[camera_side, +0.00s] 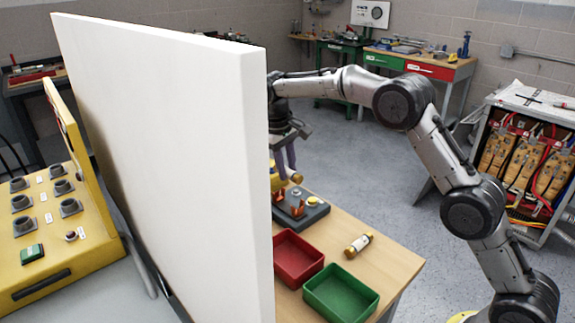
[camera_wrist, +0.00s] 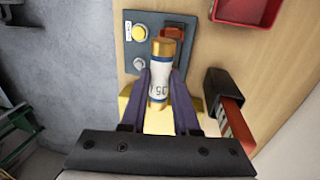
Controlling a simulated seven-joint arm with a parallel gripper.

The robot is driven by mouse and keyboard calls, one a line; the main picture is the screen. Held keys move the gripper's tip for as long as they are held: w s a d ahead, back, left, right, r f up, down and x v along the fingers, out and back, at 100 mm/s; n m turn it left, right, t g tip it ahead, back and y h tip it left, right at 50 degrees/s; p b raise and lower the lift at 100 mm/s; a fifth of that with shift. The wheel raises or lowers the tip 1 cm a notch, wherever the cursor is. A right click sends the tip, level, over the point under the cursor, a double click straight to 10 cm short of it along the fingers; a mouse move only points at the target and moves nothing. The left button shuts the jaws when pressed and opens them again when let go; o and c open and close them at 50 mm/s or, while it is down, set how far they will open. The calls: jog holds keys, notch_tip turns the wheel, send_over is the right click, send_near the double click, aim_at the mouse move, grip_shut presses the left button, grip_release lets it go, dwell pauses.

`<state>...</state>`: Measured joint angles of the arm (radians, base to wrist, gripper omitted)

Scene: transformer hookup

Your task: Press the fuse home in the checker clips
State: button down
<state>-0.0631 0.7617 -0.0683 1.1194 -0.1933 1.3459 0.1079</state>
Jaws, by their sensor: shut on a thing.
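In the wrist view, my gripper (camera_wrist: 161,88) is shut on a fuse (camera_wrist: 160,80) with brassy end caps and a white, blue-banded label. The fuse's far cap points over the dark checker (camera_wrist: 186,50), which carries a yellow button (camera_wrist: 138,32), a round silver part (camera_wrist: 140,63) and a reddish clip part (camera_wrist: 173,29). Whether the fuse touches the clips cannot be told. In the side view, my gripper (camera_side: 286,163) points down above the checker (camera_side: 305,215), partly behind the white panel; the held fuse is not clearly visible there.
A tall white panel (camera_side: 160,130) blocks much of the side view. On the table (camera_side: 392,268) are a red tray (camera_side: 297,258), a green tray (camera_side: 340,295) and a loose fuse (camera_side: 358,244). A black-and-red object (camera_wrist: 228,112) stands close right of my gripper.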

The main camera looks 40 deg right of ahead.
jog(key=shift+f, duration=2.65)
jog(key=shift+f, duration=1.9)
jog(key=c, duration=0.6)
grip_release()
jog(key=shift+r, duration=2.55)
jog(key=shift+r, duration=0.1)
